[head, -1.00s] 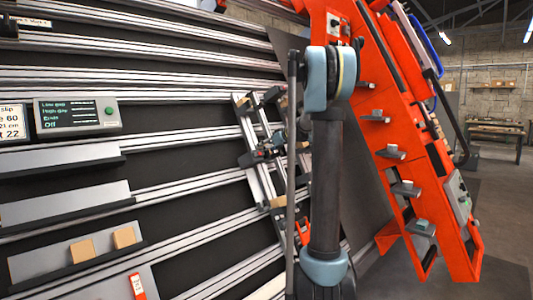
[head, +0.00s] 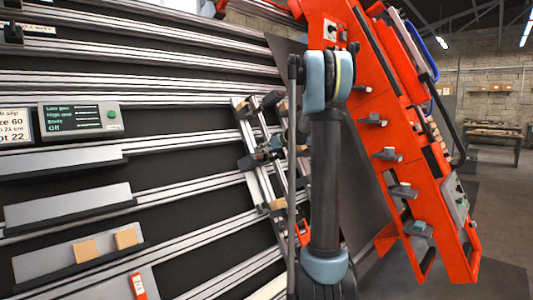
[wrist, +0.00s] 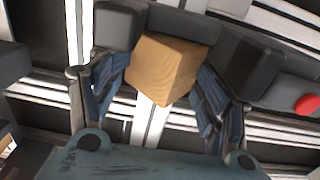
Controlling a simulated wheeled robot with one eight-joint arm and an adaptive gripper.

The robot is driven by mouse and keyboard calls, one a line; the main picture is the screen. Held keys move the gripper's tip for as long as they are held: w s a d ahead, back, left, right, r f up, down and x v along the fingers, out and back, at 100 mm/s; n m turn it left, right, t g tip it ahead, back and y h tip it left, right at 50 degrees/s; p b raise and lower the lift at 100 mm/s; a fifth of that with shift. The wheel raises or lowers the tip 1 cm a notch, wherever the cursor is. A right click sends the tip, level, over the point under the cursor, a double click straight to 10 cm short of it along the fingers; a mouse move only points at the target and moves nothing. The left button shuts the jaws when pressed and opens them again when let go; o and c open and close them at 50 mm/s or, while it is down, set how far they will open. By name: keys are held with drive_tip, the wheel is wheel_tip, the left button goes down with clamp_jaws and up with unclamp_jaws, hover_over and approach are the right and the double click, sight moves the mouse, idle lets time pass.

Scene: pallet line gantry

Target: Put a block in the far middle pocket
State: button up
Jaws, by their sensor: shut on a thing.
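My gripper (wrist: 163,82) is shut on a wooden block (wrist: 166,68) in the wrist view, with a blue ribbed finger on each side of it. The block is held in front of white rails and dark panel, and I cannot tell whether it touches anything behind it. In the head view a narrow metal frame (head: 262,182) leans on the rails, with small wooden pieces at its upper and lower ends. My arm covers its right part. I cannot make out the far middle pocket. Two more blocks, one left (head: 86,251) and one right (head: 126,238), rest on a low ledge.
A grey control box (head: 80,119) with a green button is mounted on the rails at the left. A tall orange gantry (head: 395,150) stands to the right of my arm. A red-marked tag (head: 138,287) is at lower left. Open floor lies at far right.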

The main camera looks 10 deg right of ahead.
drive_tip(key=shift+a+f, duration=0.15)
drive_tip(key=shift+a, duration=0.55)
drive_tip(key=shift+w+f, duration=0.15)
drive_tip(key=c, duration=0.5)
drive_tip(key=shift+w+a+f, duration=0.1)
drive_tip(key=shift+a, duration=0.05)
drive_tip(key=shift+f, duration=0.1)
drive_tip(key=shift+c, duration=0.3)
drive_tip(key=shift+a, duration=0.1)
drive_tip(key=shift+c, duration=1)
drive_tip(key=shift+w+a+f, duration=0.2)
drive_tip(key=shift+a, duration=0.05)
clamp_jaws()
drive_tip(key=shift+w+r, duration=0.1)
drive_tip(key=shift+w, duration=0.1)
